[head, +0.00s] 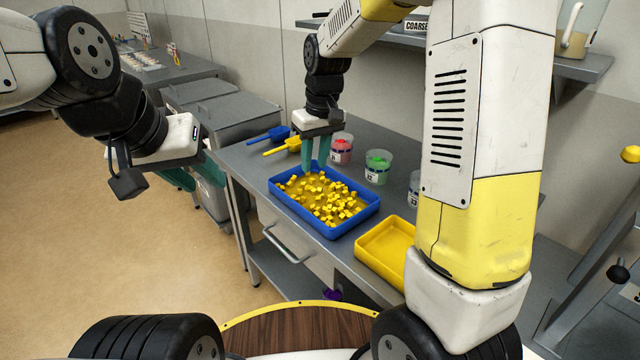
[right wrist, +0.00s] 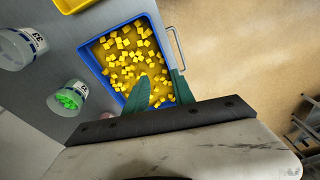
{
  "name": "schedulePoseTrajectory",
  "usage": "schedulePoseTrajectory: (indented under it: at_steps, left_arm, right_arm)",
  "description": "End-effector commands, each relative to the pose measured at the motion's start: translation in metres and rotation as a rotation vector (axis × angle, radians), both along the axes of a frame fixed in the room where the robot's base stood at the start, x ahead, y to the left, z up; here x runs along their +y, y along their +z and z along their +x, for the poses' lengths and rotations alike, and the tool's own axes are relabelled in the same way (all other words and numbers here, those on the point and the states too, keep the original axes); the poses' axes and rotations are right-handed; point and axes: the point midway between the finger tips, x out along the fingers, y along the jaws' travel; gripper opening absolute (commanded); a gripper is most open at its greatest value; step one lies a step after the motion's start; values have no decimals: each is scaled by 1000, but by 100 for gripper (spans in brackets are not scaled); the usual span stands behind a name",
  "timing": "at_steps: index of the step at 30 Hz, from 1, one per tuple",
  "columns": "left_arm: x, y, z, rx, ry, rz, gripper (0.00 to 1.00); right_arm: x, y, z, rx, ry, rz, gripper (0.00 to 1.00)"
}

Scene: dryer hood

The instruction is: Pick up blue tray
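The blue tray (head: 328,228) sits on the grey table, filled with small yellow cubes on a yellow-brown bottom. My right gripper (head: 314,168) points down at the tray's far edge, with its teal fingers apart and nothing between them. In the right wrist view, the fingers (right wrist: 160,88) overlap the cubes and one end of the blue tray (right wrist: 92,62). I cannot tell whether they touch the tray. My left gripper (head: 207,184) hangs left of the table, away from the tray, with its teal fingers apart and empty.
A yellow tray (head: 372,262) stands right of the blue tray, partly hidden by my right arm. Cups with red (head: 341,148) and green (head: 377,167) contents stand behind. Blue (head: 268,135) and yellow (head: 284,146) scoops lie at the far left. Floor is clear at left.

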Motion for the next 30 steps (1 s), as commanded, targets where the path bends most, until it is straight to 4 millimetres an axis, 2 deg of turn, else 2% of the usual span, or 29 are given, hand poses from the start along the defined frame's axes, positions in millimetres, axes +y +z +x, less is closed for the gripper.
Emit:
schedulePoseTrajectory:
  at_steps: [1, 3, 7, 12, 20, 30]
  left_arm:
    - [0, 0, 0, 0, 0, 0, 36]
    - [0, 0, 0, 0, 0, 0, 36]
    - [0, 0, 0, 0, 0, 0, 36]
    - [0, 0, 0, 0, 0, 0, 36]
    - [0, 0, 0, 0, 0, 0, 36]
    - [0, 0, 0, 0, 0, 0, 36]
  right_arm:
    - [11, -20, 11, 27, 32, -23, 30]
    - [22, -42, 24, 53, 70, -50, 30]
    - [37, -74, 37, 88, 122, -87, 30]
    - [45, -94, 44, 107, 151, -106, 30]
    - [46, -122, 45, 108, 153, -108, 30]
    - [51, -167, 48, 107, 151, -107, 30]
